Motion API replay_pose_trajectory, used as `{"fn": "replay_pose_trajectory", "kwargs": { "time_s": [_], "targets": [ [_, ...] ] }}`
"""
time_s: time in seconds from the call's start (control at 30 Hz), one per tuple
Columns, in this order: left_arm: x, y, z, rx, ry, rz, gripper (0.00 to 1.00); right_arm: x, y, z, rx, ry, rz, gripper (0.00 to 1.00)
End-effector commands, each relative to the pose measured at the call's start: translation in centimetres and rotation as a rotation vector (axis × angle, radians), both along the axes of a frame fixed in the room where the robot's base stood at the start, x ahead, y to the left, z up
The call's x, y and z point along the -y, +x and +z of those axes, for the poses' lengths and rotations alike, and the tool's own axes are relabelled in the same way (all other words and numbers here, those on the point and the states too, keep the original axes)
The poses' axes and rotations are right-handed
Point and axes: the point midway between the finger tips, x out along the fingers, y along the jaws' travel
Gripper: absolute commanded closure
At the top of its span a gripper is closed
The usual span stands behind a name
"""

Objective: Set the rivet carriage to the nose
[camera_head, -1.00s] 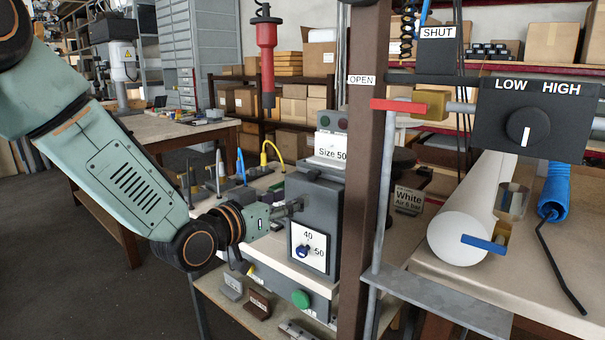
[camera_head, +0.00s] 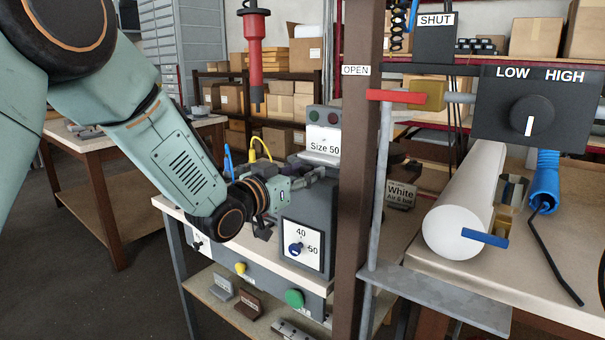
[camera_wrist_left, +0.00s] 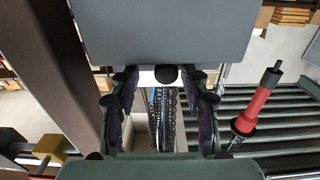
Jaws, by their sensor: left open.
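A dark grey machine block (camera_head: 322,208) stands on the bench left of the brown post, with a white "Size 50" sign (camera_head: 323,142) above it. Its front has a white dial plate marked 40 and 50, with a blue knob (camera_head: 296,249). I cannot tell which part is the rivet carriage or the nose. My left gripper (camera_head: 318,173) is at the block's upper edge, partly in front of it. In the left wrist view my left gripper (camera_wrist_left: 166,108) is open, its fingers apart, with a dark round knob (camera_wrist_left: 167,74) between and beyond them. I cannot tell whether they touch it. My right gripper is not in view.
The brown post (camera_head: 361,180) stands close right of the block. A red tool (camera_head: 254,55) hangs above the bench. A white roll (camera_head: 462,215) and a LOW/HIGH control box (camera_head: 533,115) are at right. Yellow (camera_head: 240,268) and green (camera_head: 294,298) buttons line the bench front.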

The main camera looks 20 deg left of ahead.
Motion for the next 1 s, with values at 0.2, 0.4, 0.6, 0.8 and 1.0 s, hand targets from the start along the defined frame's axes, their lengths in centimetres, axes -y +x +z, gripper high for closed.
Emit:
{"fn": "replay_pose_trajectory", "kwargs": {
  "time_s": [0.2, 0.4, 0.6, 0.8, 1.0],
  "targets": [
    [-0.08, 0.45, 0.04, 0.0, -0.003, 0.002, 0.54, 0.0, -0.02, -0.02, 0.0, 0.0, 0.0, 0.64],
    [-0.16, 0.44, 0.03, 0.0, -0.002, 0.002, 0.61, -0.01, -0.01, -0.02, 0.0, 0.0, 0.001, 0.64],
    [-0.14, 0.42, 0.03, -0.001, -0.002, 0.002, 0.78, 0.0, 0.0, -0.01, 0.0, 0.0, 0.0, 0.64],
    [-0.16, 0.41, -0.02, -0.002, -0.002, 0.002, 0.95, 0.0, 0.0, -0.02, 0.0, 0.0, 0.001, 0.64],
    [-0.14, 0.39, -0.08, -0.003, -0.001, 0.001, 1.0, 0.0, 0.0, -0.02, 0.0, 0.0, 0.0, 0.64]
  ]
}}
